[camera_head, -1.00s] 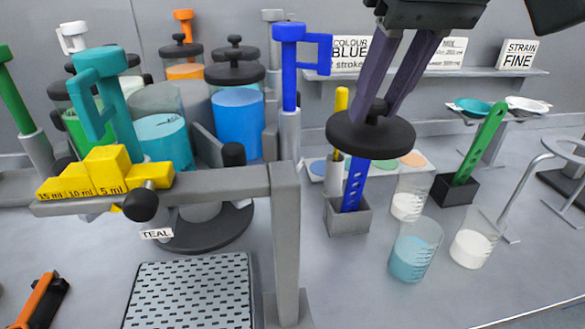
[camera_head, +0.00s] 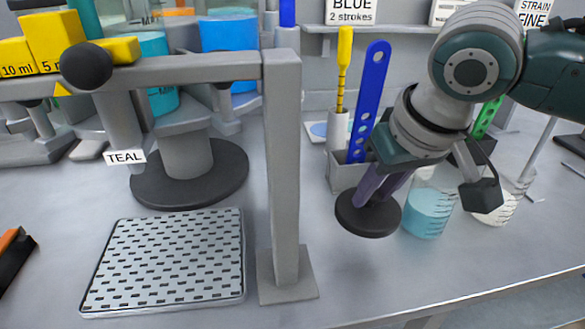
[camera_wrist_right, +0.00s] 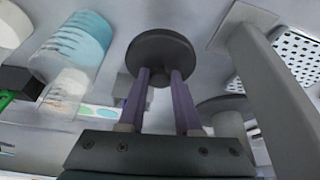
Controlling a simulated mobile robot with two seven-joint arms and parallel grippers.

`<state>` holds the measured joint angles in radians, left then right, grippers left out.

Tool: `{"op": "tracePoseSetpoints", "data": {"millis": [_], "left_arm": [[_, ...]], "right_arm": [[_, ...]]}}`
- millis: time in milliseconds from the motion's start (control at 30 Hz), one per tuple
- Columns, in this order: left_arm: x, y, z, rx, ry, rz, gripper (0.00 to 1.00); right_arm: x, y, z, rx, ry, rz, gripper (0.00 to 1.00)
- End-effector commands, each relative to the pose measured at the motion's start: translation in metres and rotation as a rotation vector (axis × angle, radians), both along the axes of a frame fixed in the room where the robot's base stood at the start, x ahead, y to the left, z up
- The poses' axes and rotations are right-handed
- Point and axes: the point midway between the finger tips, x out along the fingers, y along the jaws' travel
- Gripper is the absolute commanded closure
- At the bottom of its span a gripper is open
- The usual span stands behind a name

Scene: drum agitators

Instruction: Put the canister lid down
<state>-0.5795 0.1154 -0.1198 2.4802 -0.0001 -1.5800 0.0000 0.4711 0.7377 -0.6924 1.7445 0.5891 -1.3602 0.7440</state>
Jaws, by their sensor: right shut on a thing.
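The canister lid (camera_head: 366,219) is a dark round disc. It is low over the grey bench, in front of the grey holder. My right gripper (camera_head: 378,190) points down with its purple fingers shut on the lid's knob; whether the lid touches the bench I cannot tell. In the right wrist view the lid (camera_wrist_right: 158,46) sits level at the fingertips of my right gripper (camera_wrist_right: 158,80). My left gripper is not in view.
A beaker of teal liquid (camera_head: 428,214) stands close right of the lid. The grey holder (camera_head: 346,174) with a blue perforated paddle (camera_head: 372,95) is behind it. A grey post (camera_head: 284,170) and a perforated tray (camera_head: 165,262) are to the left. Bench in front is clear.

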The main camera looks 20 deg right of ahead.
Motion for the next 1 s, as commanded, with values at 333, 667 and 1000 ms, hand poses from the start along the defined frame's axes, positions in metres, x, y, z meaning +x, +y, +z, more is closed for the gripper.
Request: {"op": "tracePoseSetpoints", "data": {"millis": [333, 667, 1000], "left_arm": [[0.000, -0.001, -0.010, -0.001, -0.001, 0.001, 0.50], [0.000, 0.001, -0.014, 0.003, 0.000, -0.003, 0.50], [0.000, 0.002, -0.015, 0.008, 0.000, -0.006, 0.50]], "right_arm": [[-0.001, 0.000, -0.047, 0.000, 0.003, 0.000, 1.00], [0.000, 0.000, -0.071, 0.001, -0.001, 0.000, 1.00], [0.000, 0.000, -0.073, 0.001, 0.000, 0.000, 0.57]]}}
